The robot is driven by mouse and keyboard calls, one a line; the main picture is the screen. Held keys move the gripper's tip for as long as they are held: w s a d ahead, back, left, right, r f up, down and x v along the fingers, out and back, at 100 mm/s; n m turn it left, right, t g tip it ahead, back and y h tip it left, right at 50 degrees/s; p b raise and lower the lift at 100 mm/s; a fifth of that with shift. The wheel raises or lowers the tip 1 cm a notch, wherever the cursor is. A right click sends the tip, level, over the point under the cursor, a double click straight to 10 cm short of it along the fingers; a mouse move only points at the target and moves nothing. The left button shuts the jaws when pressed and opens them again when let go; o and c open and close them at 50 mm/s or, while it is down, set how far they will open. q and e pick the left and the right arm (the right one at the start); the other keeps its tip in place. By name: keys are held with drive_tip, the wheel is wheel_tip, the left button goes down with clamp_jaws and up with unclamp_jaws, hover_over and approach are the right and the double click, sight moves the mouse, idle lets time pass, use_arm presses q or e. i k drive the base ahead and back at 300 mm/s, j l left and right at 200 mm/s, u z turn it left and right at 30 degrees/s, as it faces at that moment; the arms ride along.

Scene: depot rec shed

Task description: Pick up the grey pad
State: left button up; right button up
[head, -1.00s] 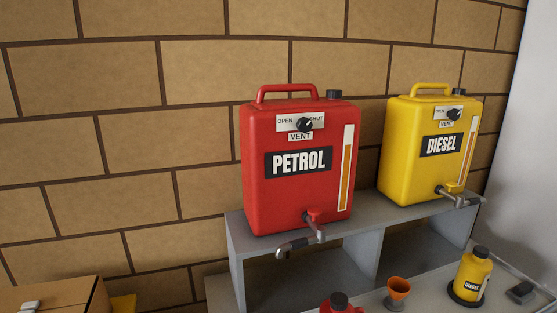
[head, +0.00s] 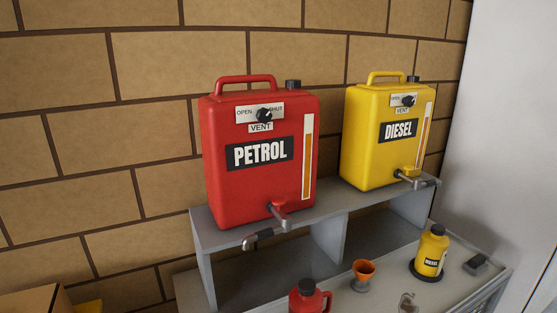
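A small dark grey block (head: 476,264), which looks like the grey pad, lies on the bench top (head: 455,280) near its right end. It is just right of a yellow diesel bottle (head: 432,252) and apart from it. A grey patch or flat item (head: 408,302) shows at the bottom edge; I cannot tell what it is. Neither of my grippers is in view.
A red petrol can (head: 225,180) and a yellow diesel can (head: 370,160) stand on a grey shelf (head: 205,235) with taps over the bench. An orange funnel (head: 364,268) and red bottle (head: 306,298) stand in front. A box (head: 35,300) is lower left.

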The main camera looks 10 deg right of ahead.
sight(476, 266)
drive_tip(key=z, duration=1.6)
drive_tip(key=i+l+z, duration=0.2)
drive_tip(key=i+l, duration=0.05)
drive_tip(key=i, duration=0.1)
